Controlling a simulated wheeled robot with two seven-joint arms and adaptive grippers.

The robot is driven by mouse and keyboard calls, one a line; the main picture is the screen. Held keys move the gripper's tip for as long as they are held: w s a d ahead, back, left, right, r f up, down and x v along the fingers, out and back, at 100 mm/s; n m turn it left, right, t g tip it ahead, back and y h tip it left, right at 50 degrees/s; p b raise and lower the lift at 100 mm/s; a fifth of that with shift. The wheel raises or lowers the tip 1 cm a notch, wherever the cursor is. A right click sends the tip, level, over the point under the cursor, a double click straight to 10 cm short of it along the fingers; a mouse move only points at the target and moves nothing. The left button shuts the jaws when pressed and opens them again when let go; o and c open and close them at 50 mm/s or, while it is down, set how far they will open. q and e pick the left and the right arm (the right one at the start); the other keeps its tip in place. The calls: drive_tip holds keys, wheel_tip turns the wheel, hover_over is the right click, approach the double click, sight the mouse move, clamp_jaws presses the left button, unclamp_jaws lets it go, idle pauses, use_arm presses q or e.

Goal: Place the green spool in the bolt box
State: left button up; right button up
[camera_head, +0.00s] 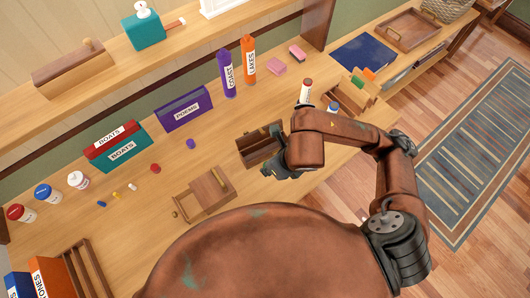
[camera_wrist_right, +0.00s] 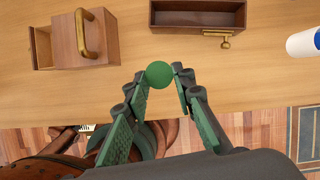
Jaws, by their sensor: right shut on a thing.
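The green spool (camera_wrist_right: 159,74) shows in the right wrist view as a round green end between the fingertips of my right gripper (camera_wrist_right: 160,76), which is shut on it. In the head view my right gripper (camera_head: 276,172) hangs over the front edge of an open dark wooden box (camera_head: 246,153), and the spool is hidden there. In the wrist view this open box (camera_wrist_right: 198,18) lies beyond the spool, with a brass bolt-like fitting (camera_wrist_right: 224,38) on its near side; I take it for the bolt box. The spool appears apart from it. My left gripper is out of view.
A lighter wooden box (camera_head: 205,190) with a brass handle (camera_wrist_right: 85,36) stands left of the open box. A wooden holder (camera_head: 350,96) with colored items, a white cylinder (camera_head: 306,92) and bottles stand behind and to the right. The worktop between the boxes is bare.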

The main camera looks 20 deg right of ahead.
drive_tip(key=shift+a+r+m+h, duration=0.1)
drive_tip(key=shift+m+h, duration=0.2)
drive_tip(key=shift+m, duration=0.4)
drive_tip(key=shift+w, duration=0.2)
drive_tip(key=w+d+f+b, duration=0.2)
drive_tip(key=w+d+f, duration=0.15)
drive_tip(key=w, duration=0.55)
drive_tip(key=b, duration=0.1)
approach(267, 148)
drive_tip(key=shift+w+a+f, duration=0.2)
drive_tip(key=shift+a+f, duration=0.7)
drive_tip(key=shift+a, duration=0.15)
drive_tip(key=shift+f, duration=0.1)
drive_tip(key=shift+f+b, duration=0.45)
drive_tip(key=shift+f, duration=0.05)
drive_tip(key=o, duration=0.8)
drive_tip(key=shift+o, duration=0.2)
